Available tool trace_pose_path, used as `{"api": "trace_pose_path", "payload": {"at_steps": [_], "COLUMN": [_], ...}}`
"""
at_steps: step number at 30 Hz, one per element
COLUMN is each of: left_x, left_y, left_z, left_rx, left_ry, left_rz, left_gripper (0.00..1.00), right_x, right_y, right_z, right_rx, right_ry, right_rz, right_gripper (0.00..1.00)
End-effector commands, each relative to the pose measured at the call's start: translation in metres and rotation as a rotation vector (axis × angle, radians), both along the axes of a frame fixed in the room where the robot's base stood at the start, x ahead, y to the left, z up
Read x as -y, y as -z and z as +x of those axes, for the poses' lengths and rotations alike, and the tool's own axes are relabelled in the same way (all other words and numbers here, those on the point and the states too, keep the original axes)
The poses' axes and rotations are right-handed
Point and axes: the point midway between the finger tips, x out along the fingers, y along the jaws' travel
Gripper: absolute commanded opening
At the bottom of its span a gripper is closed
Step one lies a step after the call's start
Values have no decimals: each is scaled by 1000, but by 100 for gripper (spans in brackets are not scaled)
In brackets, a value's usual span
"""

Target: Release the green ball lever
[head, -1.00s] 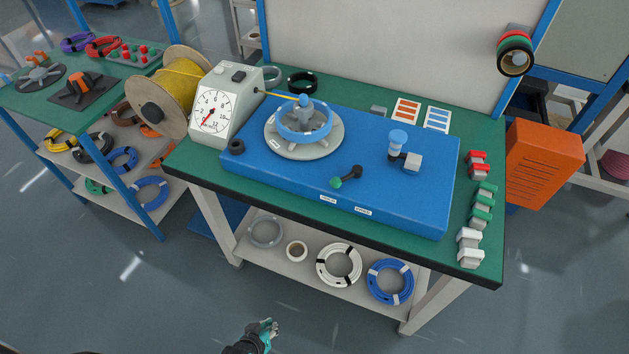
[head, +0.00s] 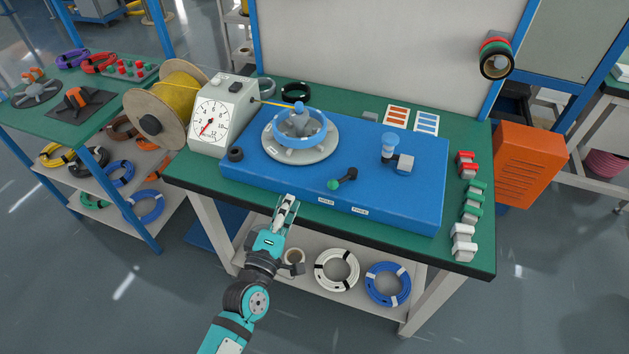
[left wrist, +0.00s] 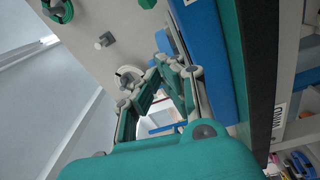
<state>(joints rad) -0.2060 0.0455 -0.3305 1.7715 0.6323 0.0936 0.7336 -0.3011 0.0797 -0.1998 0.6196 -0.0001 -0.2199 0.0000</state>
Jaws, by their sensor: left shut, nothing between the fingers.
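The green ball lever (head: 334,184) is a short black arm with a green ball at its lower left end, on the front part of the blue machine base (head: 415,195). My left gripper (head: 290,200) reaches up from the bottom of the head view. Its fingers are shut and empty, in front of the table's front edge, left of the green ball and apart from it. In the left wrist view my fingers (left wrist: 175,65) show beside the table edge; I cannot clearly make out the lever there. My right gripper is not in view.
A wheel with a blue ring (head: 301,130) stands behind the lever, and a blue-topped knob (head: 389,146) stands to its right. A dial box (head: 222,115) and yellow cable spool (head: 180,95) are at left. Red, green and white clips (head: 473,205) line the right edge.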

Motion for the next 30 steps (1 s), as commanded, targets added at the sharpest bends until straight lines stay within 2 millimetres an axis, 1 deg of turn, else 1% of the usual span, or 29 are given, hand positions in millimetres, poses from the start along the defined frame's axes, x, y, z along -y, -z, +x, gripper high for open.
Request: {"api": "trace_pose_path", "payload": {"at_steps": [5, 8, 11, 21, 24, 30], "left_x": [1, 3, 8, 28, 42, 57], "left_y": [0, -2, -3, -8, -3, 1], "left_z": [4, 13, 30, 99, 86, 76], "left_rx": [0, 2, 2, 1, -5, -2], "left_ry": [0, -1, -1, 1, 1, 0], "left_rz": [2, 3, 2, 4, 1, 4], "left_gripper": [0, 0, 0, 0, 0, 0], "right_x": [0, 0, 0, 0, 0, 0], "right_y": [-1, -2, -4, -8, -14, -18], "right_z": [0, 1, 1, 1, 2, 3], "right_rx": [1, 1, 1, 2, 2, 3], "right_ry": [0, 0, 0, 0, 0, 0], "right_rz": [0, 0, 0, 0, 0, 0], "right_gripper": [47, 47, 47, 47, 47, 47]}}
